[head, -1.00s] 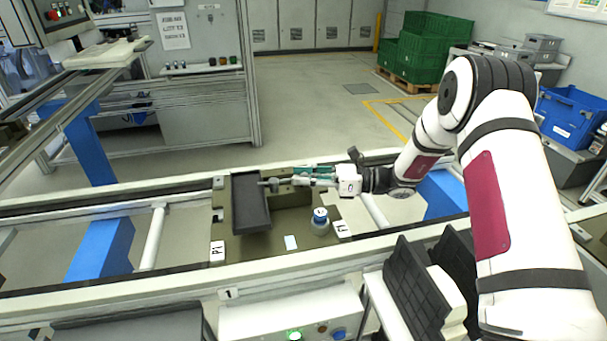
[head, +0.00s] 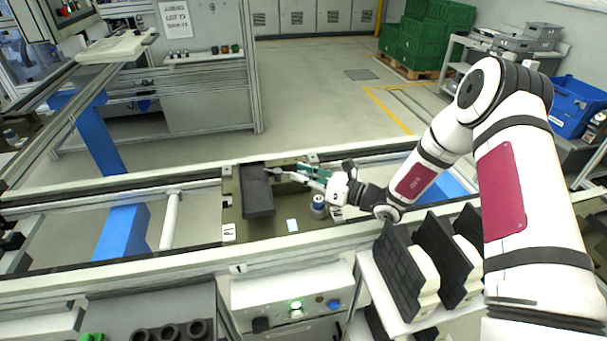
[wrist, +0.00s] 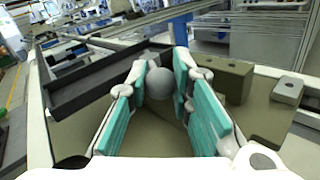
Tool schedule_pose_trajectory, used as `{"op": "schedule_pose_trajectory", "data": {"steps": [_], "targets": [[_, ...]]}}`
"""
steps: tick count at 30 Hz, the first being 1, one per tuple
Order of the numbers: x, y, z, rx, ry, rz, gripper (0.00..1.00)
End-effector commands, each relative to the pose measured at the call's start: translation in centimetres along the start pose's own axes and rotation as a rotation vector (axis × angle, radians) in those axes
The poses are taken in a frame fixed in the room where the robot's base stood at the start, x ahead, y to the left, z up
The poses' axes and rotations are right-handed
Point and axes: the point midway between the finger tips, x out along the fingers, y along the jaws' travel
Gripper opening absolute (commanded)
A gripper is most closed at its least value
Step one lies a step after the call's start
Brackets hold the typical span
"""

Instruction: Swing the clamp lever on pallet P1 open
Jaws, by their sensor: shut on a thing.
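Pallet P1 (head: 232,212) is an olive plate on the conveyor, with a P1 label (head: 228,232) at its front left corner. The clamp lever shows in the wrist view as a grey ball knob (wrist: 159,83) between the teal finger pads. My gripper (wrist: 160,88) is shut on this knob. In the head view my gripper (head: 298,174) reaches in from the right over the pallet's back part, its body slanting down to the right. The lever's arm and pivot are mostly hidden by the knob and fingers.
A dark tray-like block (head: 257,190) lies on the pallet's left side, close to my fingers. A blue and white cylinder (head: 318,206) stands near my wrist. An olive block (wrist: 222,80) sits right of the fingers. The control box (head: 290,295) is in front.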

Motion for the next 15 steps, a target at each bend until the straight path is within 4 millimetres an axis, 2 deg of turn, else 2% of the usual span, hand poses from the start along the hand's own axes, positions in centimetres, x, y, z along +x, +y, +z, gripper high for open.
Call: {"op": "schedule_pose_trajectory", "data": {"steps": [6, 7, 9, 10, 15], "targets": [[0.03, 0.00, 0.07, 0.000, -0.003, 0.001, 0.00], [0.03, 0.00, 0.07, 0.000, -0.003, 0.002, 0.22], [0.03, 0.00, 0.06, 0.000, -0.002, 0.002, 0.38], [0.03, 0.00, 0.06, 0.000, -0.002, 0.002, 0.42], [0.02, 0.00, 0.04, 0.000, -0.002, 0.002, 0.42]]}}
